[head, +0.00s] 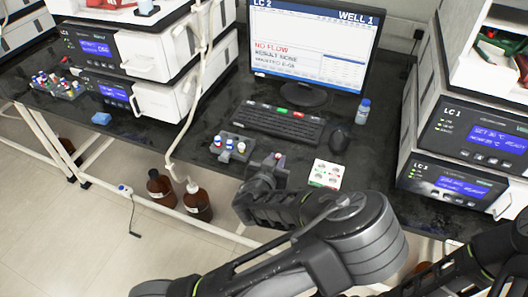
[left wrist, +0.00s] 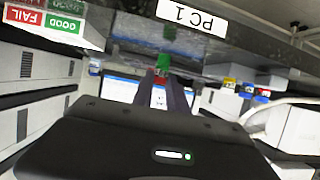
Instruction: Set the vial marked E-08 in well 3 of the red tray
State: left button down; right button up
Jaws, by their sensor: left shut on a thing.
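My left gripper (head: 275,166) is above the front of the black bench, between the grey vial rack and the white card. It is shut on a small vial (head: 281,156), of which only a little shows. In the left wrist view the fingers (left wrist: 161,85) point away, with red and green bits (left wrist: 162,64) at their tips. No mark on the vial can be read. A red tray-like thing (head: 498,39) shows in the open bay at the upper right; another red thing (head: 110,3) is cut off at the upper left. Well numbers cannot be read. My right gripper is not in view.
A grey rack (head: 236,155) with several capped vials stands left of my left gripper. Another rack (head: 58,91) is at the far left. The white card (head: 327,173), keyboard (head: 278,124), mouse (head: 339,138), monitor (head: 315,50) and small bottle (head: 362,111) stand nearby. Instrument stacks flank both sides.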

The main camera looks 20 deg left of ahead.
pick_arm(q)
jog(key=shift+w+d+r, duration=0.15)
jog(key=shift+w+r, duration=0.05)
jog(key=shift+w, duration=0.1)
jog(key=shift+m+h, duration=0.5)
jog(key=shift+h, duration=0.1)
jog(key=shift+w+d+r, duration=0.15)
jog(key=shift+w+r, duration=0.05)
jog(key=shift+r, duration=0.45)
jog(key=shift+w+d+r, duration=0.2)
jog(key=shift+w+r, duration=0.05)
jog(key=shift+r, duration=0.45)
jog(key=shift+w+d+r, duration=0.15)
jog(key=shift+w+r, duration=0.05)
jog(key=shift+r, duration=0.45)
